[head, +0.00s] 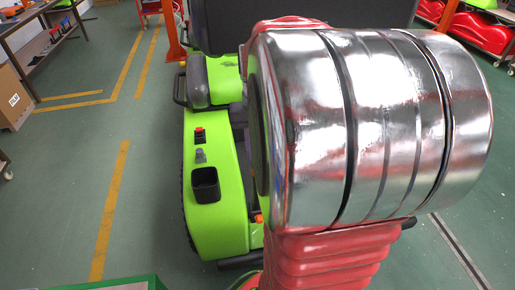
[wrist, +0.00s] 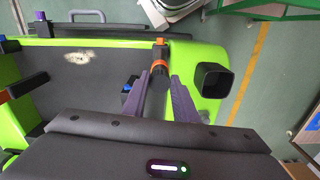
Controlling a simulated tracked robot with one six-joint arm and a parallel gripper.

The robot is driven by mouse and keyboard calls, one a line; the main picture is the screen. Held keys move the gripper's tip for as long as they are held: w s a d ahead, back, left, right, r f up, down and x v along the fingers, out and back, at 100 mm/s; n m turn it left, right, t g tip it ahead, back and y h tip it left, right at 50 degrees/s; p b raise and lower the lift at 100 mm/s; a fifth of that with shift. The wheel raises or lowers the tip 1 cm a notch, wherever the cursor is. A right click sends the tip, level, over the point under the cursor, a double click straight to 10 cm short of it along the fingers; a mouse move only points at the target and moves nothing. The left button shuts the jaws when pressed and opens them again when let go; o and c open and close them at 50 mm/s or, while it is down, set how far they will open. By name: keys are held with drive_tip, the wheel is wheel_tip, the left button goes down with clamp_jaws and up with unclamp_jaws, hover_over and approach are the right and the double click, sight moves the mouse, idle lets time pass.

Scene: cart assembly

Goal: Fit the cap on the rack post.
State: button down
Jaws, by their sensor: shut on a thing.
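In the wrist view, the two purple fingers of my gripper (wrist: 160,85) close in on a small dark piece with an orange band (wrist: 159,66). I take this piece to be the cap, and the gripper is shut on it. It is beside the green side wall of the cart (wrist: 181,58). A small orange-red part shows just beyond it, near the rim. I cannot tell which part is the rack post, or whether the cap touches it. In the head view my silver and red arm hides the gripper and the held piece.
A square black cup (wrist: 213,80) on the cart stands just right of the fingers; it also shows in the head view (head: 205,184). A red knob (head: 198,134) is near it. A cardboard box (head: 14,100) is at far left; floor between is clear.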

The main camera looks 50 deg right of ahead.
drive_tip(key=c, duration=1.3)
unclamp_jaws()
drive_tip(key=shift+c, duration=0.2)
wheel_tip(320, 180, up, 14)
drive_tip(key=shift+f, duration=0.15)
